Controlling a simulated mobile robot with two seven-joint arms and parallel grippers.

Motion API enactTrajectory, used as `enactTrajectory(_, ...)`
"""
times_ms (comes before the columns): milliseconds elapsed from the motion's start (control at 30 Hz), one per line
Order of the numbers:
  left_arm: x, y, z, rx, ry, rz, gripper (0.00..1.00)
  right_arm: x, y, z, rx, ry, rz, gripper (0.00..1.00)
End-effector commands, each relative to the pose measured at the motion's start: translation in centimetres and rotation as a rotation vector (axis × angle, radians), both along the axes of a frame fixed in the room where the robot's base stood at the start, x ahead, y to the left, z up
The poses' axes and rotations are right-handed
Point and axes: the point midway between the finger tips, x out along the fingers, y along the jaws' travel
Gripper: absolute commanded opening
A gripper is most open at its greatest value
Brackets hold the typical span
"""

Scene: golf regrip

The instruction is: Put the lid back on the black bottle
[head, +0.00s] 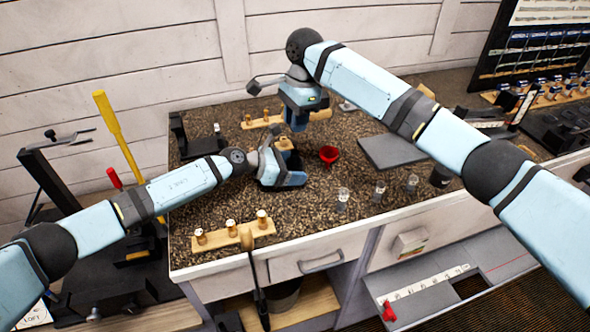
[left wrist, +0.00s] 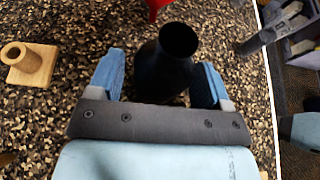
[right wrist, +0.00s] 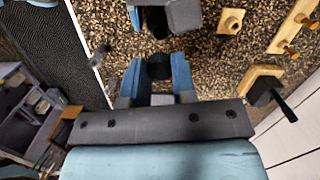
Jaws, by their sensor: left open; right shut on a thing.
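The black bottle (left wrist: 165,70) stands open-mouthed between the blue fingers of my left gripper (left wrist: 160,78) in the left wrist view. The fingers are open, one on each side of it. In the head view my left gripper (head: 284,178) is low over the counter and hides most of the bottle. My right gripper (head: 297,118) is higher and farther back. In the right wrist view, my right gripper (right wrist: 157,75) is shut on a small black piece, which looks like the lid (right wrist: 159,66). The bottle (right wrist: 156,22) shows beyond it, beside my left gripper.
A red funnel (head: 329,154) stands right of the left gripper. A wooden rack (head: 235,236) with small pegs lies at the front, another wooden strip (head: 262,122) at the back. A grey slab (head: 388,151) and several clear glasses (head: 379,191) are to the right. A wooden block (left wrist: 28,64) stands near the bottle.

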Motion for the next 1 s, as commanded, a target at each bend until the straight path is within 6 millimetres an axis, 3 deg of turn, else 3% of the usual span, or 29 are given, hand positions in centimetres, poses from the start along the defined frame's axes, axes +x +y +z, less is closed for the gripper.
enactTrajectory(100,0.0,0.0,0.0,0.0,0.0,0.0,0.72,0.0,0.0,0.0,0.0,0.0,0.0,0.03)
enactTrajectory(400,0.0,0.0,0.0,0.0,0.0,0.0,0.03,0.0,0.0,0.0,0.0,0.0,0.0,0.03)
enactTrajectory(433,0.0,0.0,0.0,0.0,0.0,0.0,0.0,0.0,0.0,0.0,0.0,0.0,0.0,0.03)
enactTrajectory(567,0.0,0.1,0.0,0.0,0.0,0.0,0.0,0.0,0.0,-0.5,0.0,0.002,0.0,0.03)
enactTrajectory(867,0.0,0.0,0.0,0.0,0.0,0.0,0.0,-0.1,0.1,-4.6,-0.001,0.009,0.0,0.03)
enactTrajectory(1000,0.0,0.0,0.0,0.0,0.0,0.0,0.0,0.0,0.1,-5.0,-0.002,0.006,0.0,0.03)
